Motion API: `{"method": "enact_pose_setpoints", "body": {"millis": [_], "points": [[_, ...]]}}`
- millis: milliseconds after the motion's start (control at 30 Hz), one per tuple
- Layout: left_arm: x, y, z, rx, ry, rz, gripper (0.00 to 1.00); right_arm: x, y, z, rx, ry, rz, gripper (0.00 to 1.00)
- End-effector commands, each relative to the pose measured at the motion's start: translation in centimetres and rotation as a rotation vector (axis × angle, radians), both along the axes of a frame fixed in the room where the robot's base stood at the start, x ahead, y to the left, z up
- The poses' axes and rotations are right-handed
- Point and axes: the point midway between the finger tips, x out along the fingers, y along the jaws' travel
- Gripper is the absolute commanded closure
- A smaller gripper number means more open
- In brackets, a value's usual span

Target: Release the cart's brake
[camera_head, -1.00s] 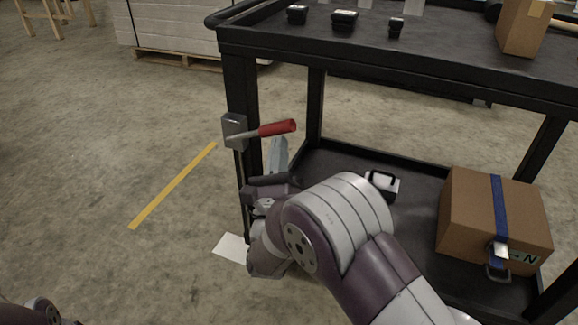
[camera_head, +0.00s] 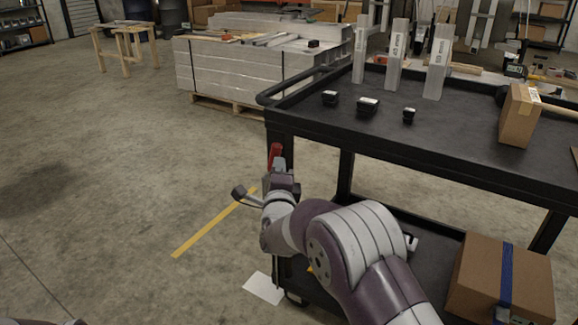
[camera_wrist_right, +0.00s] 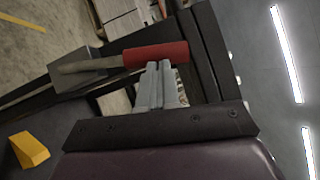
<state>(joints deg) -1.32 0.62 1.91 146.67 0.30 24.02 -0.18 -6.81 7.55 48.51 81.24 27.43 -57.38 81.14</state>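The brake lever has a red grip (camera_head: 275,153) and stands at the near left corner post of the black cart (camera_head: 420,138). In the right wrist view the red grip (camera_wrist_right: 157,54) extends from a metal bracket (camera_wrist_right: 82,72) on the post. That view is turned sideways, and the lever points upward. My right gripper (camera_head: 280,166) is at the lever, just below the red grip. Its grey fingers (camera_wrist_right: 157,70) are close together, with tips against or very near the grip's side. I see no grip between them. The bracket is hidden behind my gripper in the head view. My left gripper is out of view.
The cart's top holds small black devices (camera_head: 368,106) and a cardboard box (camera_head: 519,114). A strapped box (camera_head: 500,279) sits on the lower shelf. A pallet stack (camera_head: 240,72) stands behind. The floor left of the cart is open, with a yellow line (camera_head: 212,224).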

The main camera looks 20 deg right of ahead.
Motion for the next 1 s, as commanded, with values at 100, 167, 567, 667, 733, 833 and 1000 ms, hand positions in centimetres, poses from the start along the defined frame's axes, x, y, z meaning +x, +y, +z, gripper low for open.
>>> {"method": "enact_pose_setpoints", "body": {"millis": [100, 167, 567, 667, 733, 833, 1000], "points": [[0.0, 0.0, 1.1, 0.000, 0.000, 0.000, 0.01, 0.7, 0.5, 0.6, -0.046, 0.058, -0.002, 1.00], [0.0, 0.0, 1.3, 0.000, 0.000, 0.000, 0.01, 1.0, 0.8, 0.6, -0.060, 0.077, -0.002, 1.00], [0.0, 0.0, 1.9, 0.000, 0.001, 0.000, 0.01, 2.2, 1.7, 1.0, -0.057, 0.070, -0.005, 1.00], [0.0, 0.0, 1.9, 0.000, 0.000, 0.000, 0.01, 2.2, 1.8, 1.0, -0.057, 0.069, -0.005, 1.00], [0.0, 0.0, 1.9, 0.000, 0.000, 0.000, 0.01, 2.2, 1.8, 1.1, -0.057, 0.068, -0.005, 1.00], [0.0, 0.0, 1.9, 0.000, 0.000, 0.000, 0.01, 2.2, 1.8, 1.1, -0.057, 0.067, -0.005, 1.00], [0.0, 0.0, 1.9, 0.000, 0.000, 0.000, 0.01, 2.2, 1.8, 1.2, -0.057, 0.066, -0.005, 1.00]]}}
